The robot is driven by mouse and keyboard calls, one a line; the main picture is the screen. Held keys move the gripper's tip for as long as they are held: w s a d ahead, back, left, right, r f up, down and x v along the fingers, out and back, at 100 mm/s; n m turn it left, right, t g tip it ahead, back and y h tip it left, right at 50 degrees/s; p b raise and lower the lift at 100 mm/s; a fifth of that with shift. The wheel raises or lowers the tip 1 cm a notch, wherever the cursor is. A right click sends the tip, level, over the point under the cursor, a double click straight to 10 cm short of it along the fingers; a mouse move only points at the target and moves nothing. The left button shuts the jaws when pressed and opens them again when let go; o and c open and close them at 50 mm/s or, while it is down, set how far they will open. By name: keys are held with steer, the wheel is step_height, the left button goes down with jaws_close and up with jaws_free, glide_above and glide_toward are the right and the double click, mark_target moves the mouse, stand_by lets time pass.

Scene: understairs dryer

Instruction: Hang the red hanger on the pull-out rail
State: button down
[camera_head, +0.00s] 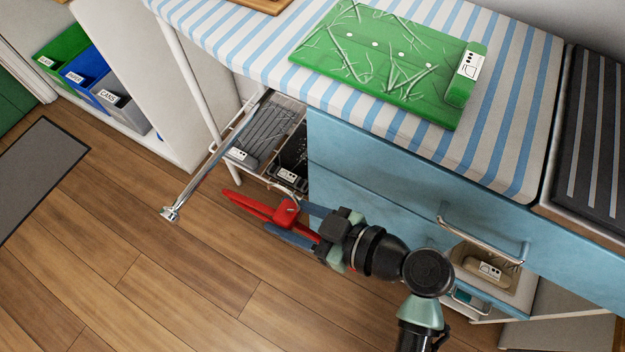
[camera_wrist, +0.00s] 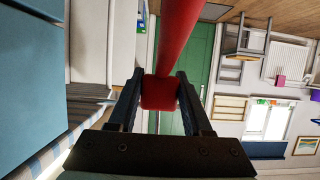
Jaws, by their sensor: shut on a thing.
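The red hanger (camera_head: 250,207) is held by my gripper (camera_head: 292,224) in front of the blue drawers. Its long part points left, toward the pull-out rail. In the wrist view the hanger (camera_wrist: 178,38) runs up from between the two dark fingers of my gripper (camera_wrist: 159,88), which are shut on its red block. The pull-out rail (camera_head: 203,172) is a thin metal bar, extended from under the striped board down-left to a wider end piece. In the head view the hanger is to the right of the rail's outer end, with a visible gap. The hanger's hook cannot be made out clearly.
A striped ironing surface (camera_head: 539,85) bears a green board (camera_head: 365,65). A drawer handle (camera_head: 480,243) sticks out right of my gripper. Wooden floor (camera_head: 135,275) is clear at lower left.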

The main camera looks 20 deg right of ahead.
mark_target(231, 193)
steer(key=w+a, duration=0.2)
steer(key=w, duration=0.1)
steer(key=w+a, duration=0.3)
steer(key=w+a+b, duration=0.1)
steer(key=w+a, duration=0.1)
steer(key=w, duration=0.2)
steer(key=shift+a, duration=0.2)
steer(key=shift+w+a+f+b, duration=0.1)
steer(key=shift+w+f+b, duration=0.05)
steer(key=shift+f+b, duration=0.3)
steer(key=shift+w+a+f+b, duration=0.1)
steer(key=shift+f+b, duration=0.25)
steer(key=shift+f, duration=0.15)
steer(key=shift+d+f+b, duration=0.1)
steer(key=shift+f+b, duration=0.35)
steer(key=shift+c, duration=1.3)
jaws_free()
